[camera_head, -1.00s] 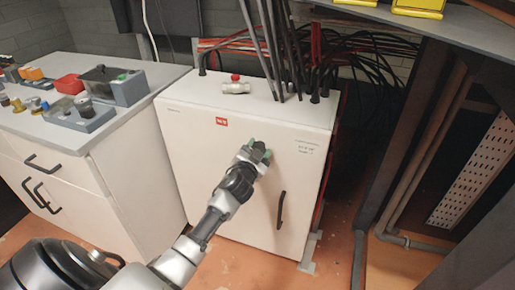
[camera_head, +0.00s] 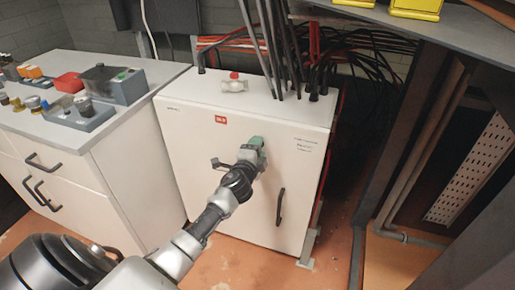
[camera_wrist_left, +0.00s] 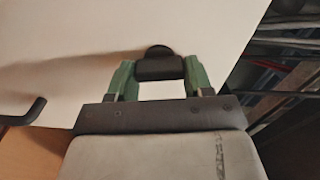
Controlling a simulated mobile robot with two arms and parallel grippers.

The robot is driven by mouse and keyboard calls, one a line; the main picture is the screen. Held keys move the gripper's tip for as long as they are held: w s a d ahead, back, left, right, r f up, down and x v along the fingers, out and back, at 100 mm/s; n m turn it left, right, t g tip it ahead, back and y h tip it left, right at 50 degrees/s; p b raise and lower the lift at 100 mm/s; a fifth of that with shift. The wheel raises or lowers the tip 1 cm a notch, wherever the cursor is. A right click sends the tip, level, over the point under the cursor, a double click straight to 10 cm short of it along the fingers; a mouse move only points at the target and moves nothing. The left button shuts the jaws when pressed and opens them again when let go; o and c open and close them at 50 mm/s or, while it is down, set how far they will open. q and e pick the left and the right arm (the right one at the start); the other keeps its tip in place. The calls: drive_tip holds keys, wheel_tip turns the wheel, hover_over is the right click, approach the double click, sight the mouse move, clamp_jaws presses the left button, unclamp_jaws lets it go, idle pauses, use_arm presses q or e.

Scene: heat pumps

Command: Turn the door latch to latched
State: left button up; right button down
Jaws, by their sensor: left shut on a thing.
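The white cabinet door (camera_head: 215,180) is shut, with a red label near its top. My left gripper (camera_head: 258,147) is at the upper middle of the door and hides the latch in the head view. In the left wrist view, the dark door latch (camera_wrist_left: 159,66) sits between the green fingertips of my left gripper (camera_wrist_left: 160,75), which is shut on it. The latch's exact angle is hard to tell. My right gripper is not in view.
A black door handle (camera_head: 280,207) is lower right of the gripper. A white valve with a red cap (camera_head: 234,83) and several cables stand on the cabinet top. A white counter (camera_head: 75,130) with small devices is at the left; a dark metal frame (camera_head: 400,130) is at the right.

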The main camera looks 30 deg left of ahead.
use_arm(q)
drive_tip(key=shift+f+m, duration=0.1)
drive_tip(key=shift+m, duration=0.8)
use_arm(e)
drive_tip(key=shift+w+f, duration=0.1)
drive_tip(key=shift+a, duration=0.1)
use_arm(q)
drive_tip(key=o, duration=0.9)
drive_tip(key=shift+o, duration=0.2)
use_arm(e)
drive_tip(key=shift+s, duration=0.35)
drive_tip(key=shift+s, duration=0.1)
use_arm(q)
drive_tip(key=v, duration=1.1)
drive_tip(key=shift+p, duration=0.3)
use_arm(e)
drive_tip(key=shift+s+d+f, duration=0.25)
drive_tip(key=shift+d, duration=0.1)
